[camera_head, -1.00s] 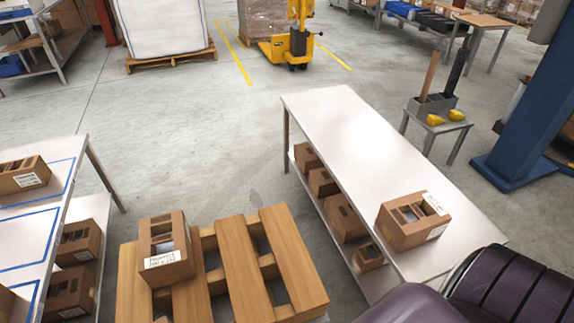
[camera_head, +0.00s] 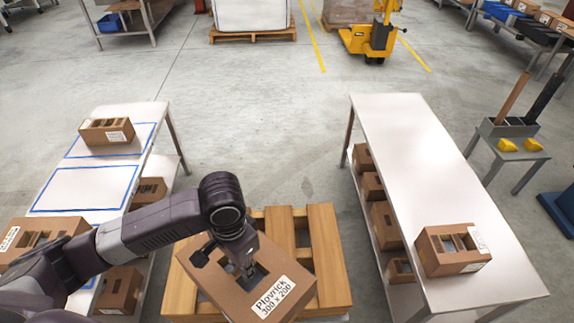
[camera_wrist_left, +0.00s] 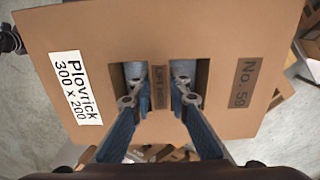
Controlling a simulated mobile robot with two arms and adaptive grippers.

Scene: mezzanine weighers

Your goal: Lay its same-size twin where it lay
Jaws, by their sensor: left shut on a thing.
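My left gripper (camera_head: 246,270) is shut on a cardboard box (camera_head: 222,281) labelled "Plovrick 300 x 200", in front of the wooden pallet. In the left wrist view, the fingers (camera_wrist_left: 159,88) enter two slots either side of the box's middle strip; the box top (camera_wrist_left: 225,35) also reads "No. 59". The gap under the box is hidden. On the left table (camera_head: 150,110), one box (camera_head: 106,131) lies in the far blue outline and another (camera_head: 42,236) lies at the near end. The middle blue outline (camera_head: 86,189) is empty. My right gripper is out of view.
The pallet (camera_head: 328,250) stands between the tables. The right table (camera_head: 400,140) bears one box (camera_head: 452,250) near its front; its upper surface is otherwise clear. More boxes sit on lower shelves. A small stand (camera_head: 510,150) is at right.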

